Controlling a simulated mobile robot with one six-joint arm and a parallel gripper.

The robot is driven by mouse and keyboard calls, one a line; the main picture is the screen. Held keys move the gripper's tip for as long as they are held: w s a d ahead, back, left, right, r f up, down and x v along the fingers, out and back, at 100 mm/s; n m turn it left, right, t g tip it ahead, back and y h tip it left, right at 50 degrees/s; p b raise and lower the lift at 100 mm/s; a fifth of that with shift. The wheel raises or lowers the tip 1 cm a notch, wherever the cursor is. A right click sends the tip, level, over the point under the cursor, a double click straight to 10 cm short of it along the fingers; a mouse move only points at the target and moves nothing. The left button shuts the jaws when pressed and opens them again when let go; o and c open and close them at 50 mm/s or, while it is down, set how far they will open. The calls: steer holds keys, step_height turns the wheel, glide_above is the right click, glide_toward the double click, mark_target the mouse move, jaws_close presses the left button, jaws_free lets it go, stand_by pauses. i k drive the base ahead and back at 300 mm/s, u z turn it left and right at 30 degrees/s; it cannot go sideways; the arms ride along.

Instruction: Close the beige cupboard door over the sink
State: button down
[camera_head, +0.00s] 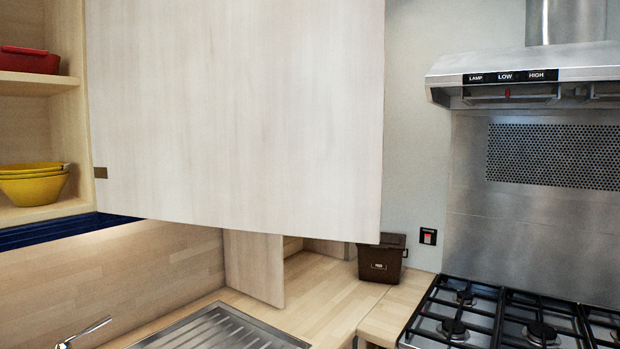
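The beige cupboard door (240,110) stands open in the upper middle of the view. The door's free edge is at the right, in front of the grey wall. Part of the sink's metal drainer (225,330) shows at the bottom, with a tap (85,333) at its left. My gripper is not in view.
Yellow bowls (32,187) and a red dish (28,61) stand on the cupboard shelves. A dark brown bin (381,260) sits on the wooden worktop (335,290). A gas hob (500,318) and steel hood (525,68) are at the right.

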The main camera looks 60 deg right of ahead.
mark_target(265, 116)
steer(key=z, duration=0.2)
steer(key=k, duration=0.7)
steer(key=z, duration=0.65)
